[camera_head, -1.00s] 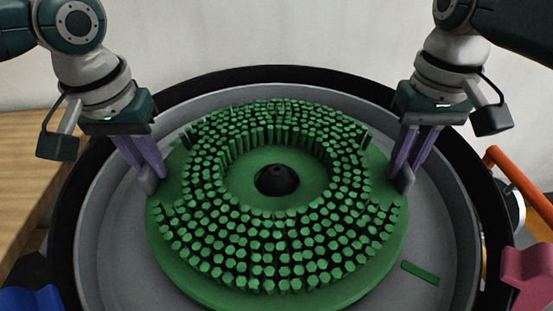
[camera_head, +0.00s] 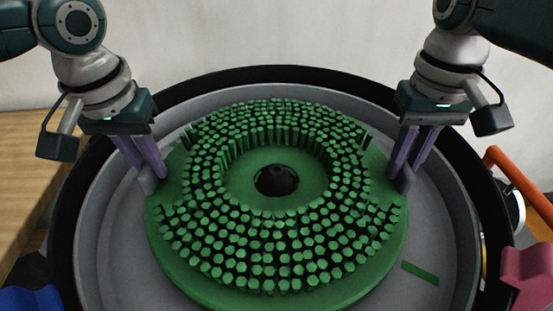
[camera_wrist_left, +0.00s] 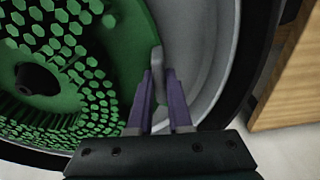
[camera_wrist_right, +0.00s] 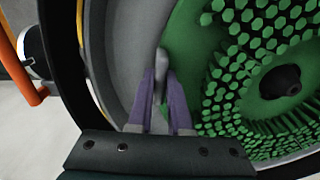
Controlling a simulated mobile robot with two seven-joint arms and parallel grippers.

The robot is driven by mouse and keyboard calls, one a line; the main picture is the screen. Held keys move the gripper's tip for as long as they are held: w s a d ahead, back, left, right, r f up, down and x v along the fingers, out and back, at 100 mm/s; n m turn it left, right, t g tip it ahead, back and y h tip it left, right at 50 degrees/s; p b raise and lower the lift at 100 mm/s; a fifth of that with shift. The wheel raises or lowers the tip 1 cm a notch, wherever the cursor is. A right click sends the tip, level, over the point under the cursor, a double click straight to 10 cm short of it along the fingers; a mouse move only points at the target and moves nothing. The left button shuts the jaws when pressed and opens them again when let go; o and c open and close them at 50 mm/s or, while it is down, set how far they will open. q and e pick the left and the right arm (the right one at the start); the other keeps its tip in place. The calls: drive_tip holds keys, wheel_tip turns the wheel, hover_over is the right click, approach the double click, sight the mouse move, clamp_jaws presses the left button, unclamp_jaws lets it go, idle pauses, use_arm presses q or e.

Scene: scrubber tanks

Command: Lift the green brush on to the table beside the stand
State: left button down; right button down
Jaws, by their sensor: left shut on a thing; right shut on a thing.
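The green brush (camera_head: 275,225) is a round disc with several rings of upright green bristles and a dark hub in its centre hole. It sits inside the round grey tank (camera_head: 115,220) with the black rim. My left gripper (camera_head: 149,181) is shut on the brush's left edge. My right gripper (camera_head: 402,181) is shut on its right edge. The left wrist view shows the purple fingers (camera_wrist_left: 158,75) at the disc's rim. The right wrist view shows the other fingers (camera_wrist_right: 162,75) at the opposite rim. The disc's underside is hidden.
A wooden table (camera_head: 35,150) stands left of the tank; the stand is not identifiable. A small green strip (camera_head: 420,272) lies on the tank floor at right. An orange pipe (camera_head: 520,185) is outside the tank at right. Blue (camera_head: 30,299) and pink (camera_head: 528,278) parts show at the lower corners.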

use_arm(q)
drive_tip(key=shift+r, duration=0.25)
use_arm(e)
drive_tip(key=shift+r, duration=0.15)
